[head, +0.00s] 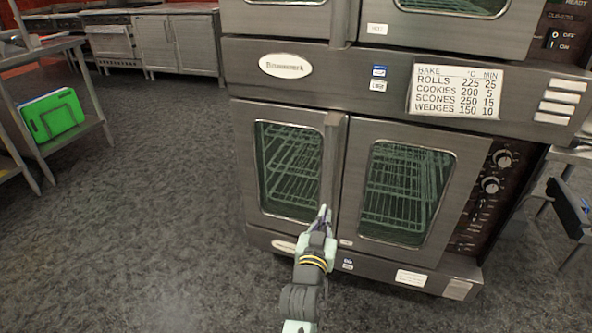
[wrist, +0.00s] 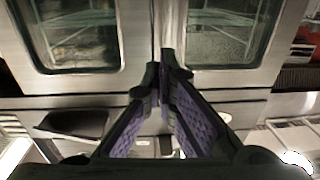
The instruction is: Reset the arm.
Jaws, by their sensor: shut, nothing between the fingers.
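My gripper (head: 323,215) is at the lower middle of the head view, in front of the lower oven doors. Its fingers point toward the seam between the two doors. In the wrist view my gripper (wrist: 162,72) shows its two purple-padded fingers with the tips together and nothing between them. The lower oven (head: 395,252) has a left glass door (head: 290,170) and a right glass door (head: 405,190), both shut. I cannot tell whether the fingertips touch the door.
A steel rack (head: 85,140) with green boards (head: 52,115) stands at the left. Steel cabinets (head: 180,45) line the back. A table with a dark object (head: 570,208) is at the right edge. The dark floor (head: 150,220) left of the oven is clear.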

